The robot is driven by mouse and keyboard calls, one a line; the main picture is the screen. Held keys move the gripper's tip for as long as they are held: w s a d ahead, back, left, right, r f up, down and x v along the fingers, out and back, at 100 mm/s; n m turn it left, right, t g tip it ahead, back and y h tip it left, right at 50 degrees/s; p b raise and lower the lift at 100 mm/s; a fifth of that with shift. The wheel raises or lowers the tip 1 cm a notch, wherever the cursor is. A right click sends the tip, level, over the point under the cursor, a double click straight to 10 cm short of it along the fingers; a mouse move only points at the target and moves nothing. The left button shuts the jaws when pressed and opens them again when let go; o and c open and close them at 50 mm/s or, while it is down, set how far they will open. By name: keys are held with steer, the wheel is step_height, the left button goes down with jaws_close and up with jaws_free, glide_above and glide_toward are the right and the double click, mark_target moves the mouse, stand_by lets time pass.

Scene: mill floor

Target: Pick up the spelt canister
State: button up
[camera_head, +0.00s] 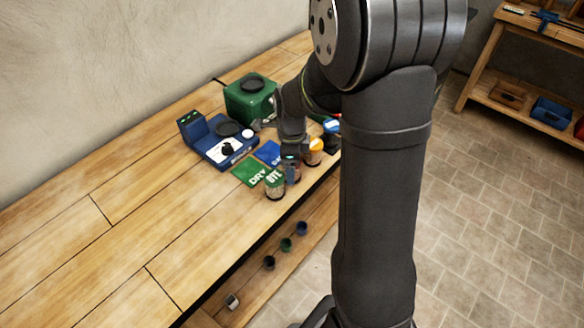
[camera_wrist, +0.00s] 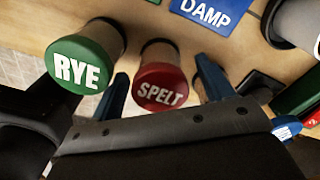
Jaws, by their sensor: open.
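The spelt canister (camera_wrist: 162,88) has a red lid lettered SPELT and stands upright in the wrist view, between my two blue fingers. My gripper (camera_wrist: 160,72) is open, with one finger on each side of the canister. I see gaps between the fingers and the lid; lower down, contact is hard to judge. In the head view my gripper (camera_head: 291,168) is over the table's front edge area and hides most of the spelt canister. The rye canister (camera_wrist: 85,62), green-lidded, stands close by on the left; it also shows in the head view (camera_head: 275,188).
A green DRY mat (camera_head: 250,171) and a blue DAMP mat (camera_head: 268,153) lie behind the canisters. An orange-lidded canister (camera_head: 314,151) stands to the right. A blue device (camera_head: 222,146) and a green machine (camera_head: 247,104) are farther back. The left tabletop (camera_head: 110,225) is clear.

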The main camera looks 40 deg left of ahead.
step_height(320, 180, down, 2)
steer(key=shift+f, duration=0.1)
steer(key=c, duration=1.2)
